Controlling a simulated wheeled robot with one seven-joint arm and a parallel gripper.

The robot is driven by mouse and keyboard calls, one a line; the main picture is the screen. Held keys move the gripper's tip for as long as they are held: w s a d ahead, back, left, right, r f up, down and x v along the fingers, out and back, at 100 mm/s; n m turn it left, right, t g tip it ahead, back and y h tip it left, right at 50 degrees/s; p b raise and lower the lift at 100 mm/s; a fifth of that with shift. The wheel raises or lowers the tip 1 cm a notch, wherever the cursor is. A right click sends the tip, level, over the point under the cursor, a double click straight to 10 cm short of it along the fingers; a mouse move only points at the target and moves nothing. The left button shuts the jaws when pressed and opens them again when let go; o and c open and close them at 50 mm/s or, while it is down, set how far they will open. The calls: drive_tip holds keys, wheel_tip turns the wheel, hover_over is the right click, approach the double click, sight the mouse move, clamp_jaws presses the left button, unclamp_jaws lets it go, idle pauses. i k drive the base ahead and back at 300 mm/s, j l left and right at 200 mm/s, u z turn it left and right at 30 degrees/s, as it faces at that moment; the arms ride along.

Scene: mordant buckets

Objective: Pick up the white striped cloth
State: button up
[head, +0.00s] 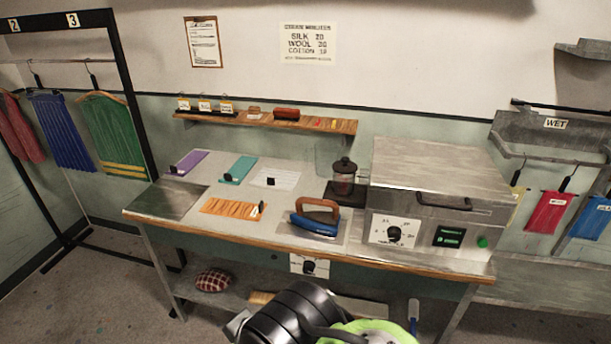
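A white cloth (285,179) with faint stripes lies flat on the table, toward the back and left of the middle. A small dark clip or tag sits on it. It lies right of a teal cloth (240,166) and behind an orange cloth (228,207). Nothing covers it apart from the dark piece. Part of my arm shows at the bottom edge, in front of the table and well short of the cloth. My gripper's fingers cannot be made out.
A blue iron (314,226) with a wooden handle stands in front of the white cloth. A purple cloth (190,161) lies far left. A wooden shelf (340,126) hangs behind the table.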

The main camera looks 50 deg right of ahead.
sight(276, 174)
drive_tip(key=z, duration=1.25)
drive_tip(key=i+j+u, duration=0.1)
drive_tip(key=i+u, duration=0.35)
drive_tip(key=i, duration=0.45)
drive_tip(key=i+l+u, duration=0.2)
drive_tip(key=i+u, duration=0.25)
drive_tip(key=i, duration=0.4)
